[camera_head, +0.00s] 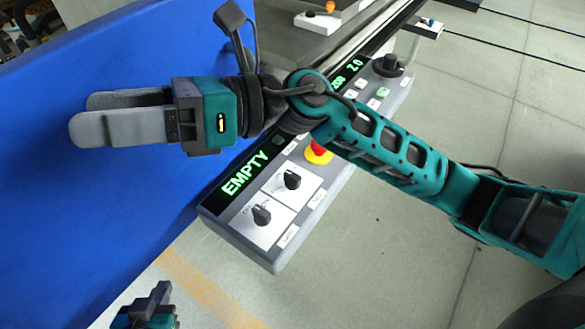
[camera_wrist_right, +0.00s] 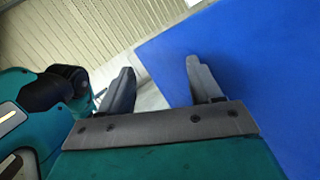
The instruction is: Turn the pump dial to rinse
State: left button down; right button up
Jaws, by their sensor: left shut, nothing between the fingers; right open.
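A grey control console (camera_head: 277,262) runs diagonally through the head view. Two black pointer dials, one upper (camera_head: 292,180) and one lower (camera_head: 262,214), sit on white plates at its near end. Their printing is too small to read, so I cannot tell which is the pump dial or where rinse lies. A larger black knob (camera_head: 388,66) is at the far end. My right gripper (camera_head: 85,117) is open and empty in front of the blue panel, left of the dials; its fingers also show in the right wrist view (camera_wrist_right: 160,85). My left gripper (camera_head: 161,289) is shut and empty at the bottom left.
A blue panel (camera_head: 60,200) fills the left side. My right arm crosses over the console and hides its middle. A green display (camera_head: 245,175) reads EMPTY. A red button on yellow (camera_head: 318,153) sits beside the arm. Clear floor (camera_head: 400,270) lies right of the console.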

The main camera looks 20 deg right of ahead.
notch_tip(320, 180, down, 4)
jog(key=s+n+g+h, duration=0.1)
jog(key=n+g+h, duration=0.1)
jog(key=n+h, duration=0.25)
jog(key=n+t+h, duration=0.3)
jog(key=n+h, duration=0.4)
jog(key=h, duration=0.9)
send_near(292, 175)
jog(key=shift+m, duration=0.25)
notch_tip(292, 175, down, 9)
jog(key=shift+s+r, duration=0.15)
jog(key=c, duration=1)
